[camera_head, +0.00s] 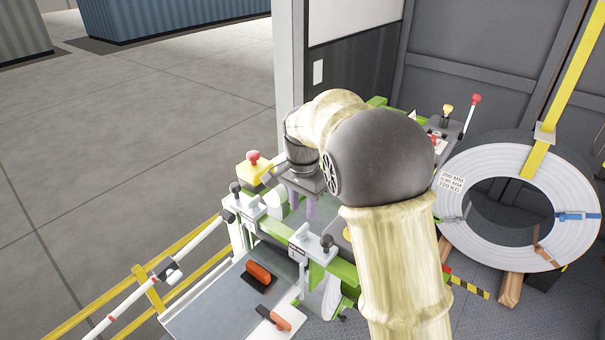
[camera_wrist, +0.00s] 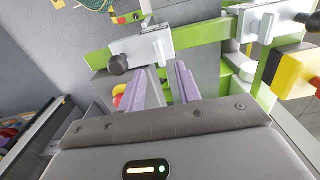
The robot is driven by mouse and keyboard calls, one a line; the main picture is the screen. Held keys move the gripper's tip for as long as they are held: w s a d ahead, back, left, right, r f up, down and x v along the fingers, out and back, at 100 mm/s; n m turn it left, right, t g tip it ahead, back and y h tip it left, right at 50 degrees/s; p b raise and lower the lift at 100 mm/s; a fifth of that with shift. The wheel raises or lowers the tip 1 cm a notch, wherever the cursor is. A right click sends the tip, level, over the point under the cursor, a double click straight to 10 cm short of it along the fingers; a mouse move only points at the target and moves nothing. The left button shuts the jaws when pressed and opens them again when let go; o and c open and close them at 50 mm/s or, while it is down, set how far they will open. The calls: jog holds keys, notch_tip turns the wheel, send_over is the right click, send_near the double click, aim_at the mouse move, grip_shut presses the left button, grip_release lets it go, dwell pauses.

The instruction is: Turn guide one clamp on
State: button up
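Two white guide clamps with black knobs sit on the green machine frame. In the head view one clamp (camera_head: 247,208) is at the left and the other (camera_head: 303,241) nearer the front. In the wrist view one clamp (camera_wrist: 145,48) lies just beyond my fingertips, its black knob (camera_wrist: 118,64) pointing left; another clamp (camera_wrist: 262,22) is at the upper right. I cannot tell which is guide one. My gripper (camera_head: 303,204) hangs over the machine, purple fingers pointing down. In the wrist view my gripper (camera_wrist: 162,80) has its fingers apart with nothing between them. My arm hides part of the machine.
A yellow box with a red button (camera_head: 250,172) stands behind the left clamp. A large wire coil (camera_head: 465,170) is at the right. Orange-handled tools (camera_head: 259,273) lie on the grey tray (camera_head: 205,315) in front. Yellow railing (camera_head: 110,293) runs at left.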

aim_at(305, 228)
notch_tip(305, 228, up, 11)
jog(key=b, duration=0.1)
jog(key=shift+f, duration=0.15)
jog(key=shift+d, duration=0.1)
jog(key=s+d+f+n+t, duration=0.2)
jog(key=s+d+f+n, duration=0.5)
jog(key=s+d+f, duration=0.8)
jog(key=s+f, duration=0.3)
jog(key=s, duration=0.1)
jog(key=shift+n+t, duration=0.3)
jog(key=shift+n, duration=0.1)
dwell(1.3)
